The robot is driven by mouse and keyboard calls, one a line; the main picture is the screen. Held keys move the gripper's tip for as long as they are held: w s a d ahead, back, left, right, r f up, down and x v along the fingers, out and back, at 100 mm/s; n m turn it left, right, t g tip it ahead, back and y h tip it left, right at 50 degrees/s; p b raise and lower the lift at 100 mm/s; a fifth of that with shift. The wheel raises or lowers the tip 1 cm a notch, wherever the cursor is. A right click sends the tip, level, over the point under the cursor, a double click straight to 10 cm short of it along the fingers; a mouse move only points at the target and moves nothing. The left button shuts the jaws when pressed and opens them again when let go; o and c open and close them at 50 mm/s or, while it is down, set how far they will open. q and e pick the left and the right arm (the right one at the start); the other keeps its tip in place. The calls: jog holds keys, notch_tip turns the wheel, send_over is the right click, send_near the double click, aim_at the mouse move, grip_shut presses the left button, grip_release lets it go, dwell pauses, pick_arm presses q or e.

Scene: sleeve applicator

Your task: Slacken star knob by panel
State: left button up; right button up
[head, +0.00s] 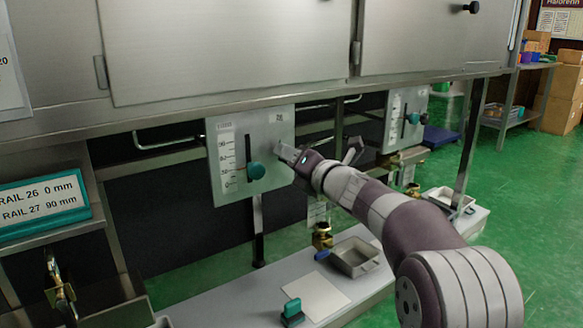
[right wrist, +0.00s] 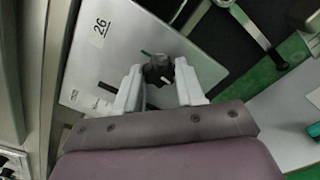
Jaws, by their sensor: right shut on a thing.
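The panel (head: 222,188) marked 26 is a grey plate with a scale, a vertical slot and a teal knob (head: 256,170) low on the slot. My right gripper (head: 284,152) reaches the panel's right side, to the right of the teal knob. In the right wrist view the panel (right wrist: 105,62) lies tilted, and a dark star knob (right wrist: 158,69) sits between the two pale fingers of my right gripper (right wrist: 158,84). The gripper is shut on it. In the head view the gripper hides the star knob. My left gripper is not in view.
A sign (head: 45,205) at left reads RAIL 26 0 mm and RAIL 27 90 mm. A second panel (head: 398,132) with a similar scale stands further right. A low bench below holds a metal tray (head: 355,257), a brass fitting (head: 322,236) and a teal-handled item (head: 292,312).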

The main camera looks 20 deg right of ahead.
jog(key=shift+f+n+b, duration=0.2)
jog(key=shift+n+b, duration=0.2)
jog(key=shift+n, duration=0.1)
jog(key=shift+r, duration=0.1)
jog(key=o, duration=1)
jog(key=shift+o, duration=0.2)
jog(key=shift+s+r, duration=0.1)
jog(key=p+v, duration=0.3)
jog(key=v, duration=0.9)
jog(key=shift+s, duration=0.25)
jog(key=shift+d, duration=0.15)
